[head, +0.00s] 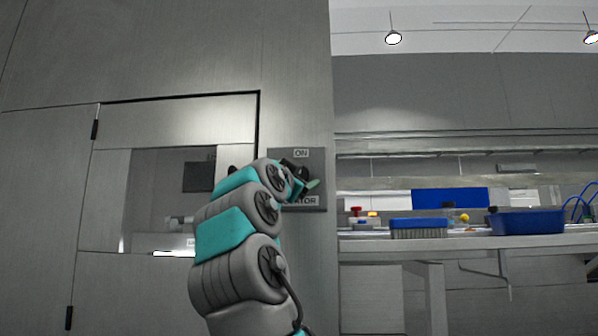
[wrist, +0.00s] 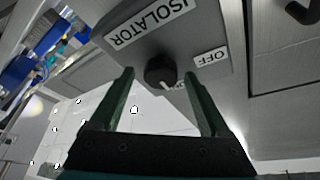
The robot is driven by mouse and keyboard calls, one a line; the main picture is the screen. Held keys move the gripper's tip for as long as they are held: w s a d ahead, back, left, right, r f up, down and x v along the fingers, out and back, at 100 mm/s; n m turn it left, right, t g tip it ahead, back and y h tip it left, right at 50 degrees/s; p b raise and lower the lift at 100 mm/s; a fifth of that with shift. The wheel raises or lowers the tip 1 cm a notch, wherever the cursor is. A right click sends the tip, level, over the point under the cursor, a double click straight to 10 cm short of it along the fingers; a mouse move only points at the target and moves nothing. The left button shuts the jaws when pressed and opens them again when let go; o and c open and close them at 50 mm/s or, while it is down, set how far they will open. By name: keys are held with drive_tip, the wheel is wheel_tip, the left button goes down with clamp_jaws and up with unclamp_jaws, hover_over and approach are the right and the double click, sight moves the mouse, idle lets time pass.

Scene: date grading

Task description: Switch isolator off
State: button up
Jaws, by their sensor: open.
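The isolator plate (head: 319,166) is a grey panel on the wall, with an ON label at its top and a partly hidden ISOLATOR label below. In the wrist view the plate (wrist: 222,32) shows ISOLATOR and OFF labels, and another label half hidden behind a finger. The round black knob (wrist: 158,71) has a white mark pointing at that half-hidden label, away from ISOLATOR. My gripper (wrist: 159,77) is open, with its fingertips either side of the knob; contact cannot be told. In the head view my arm hides much of the plate.
A framed cabinet door with a window (head: 150,200) is left of the plate. To the right a workbench (head: 470,243) carries a blue brush (head: 418,224) and a blue tray (head: 527,222).

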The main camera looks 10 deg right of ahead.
clamp_jaws()
idle(0.7)
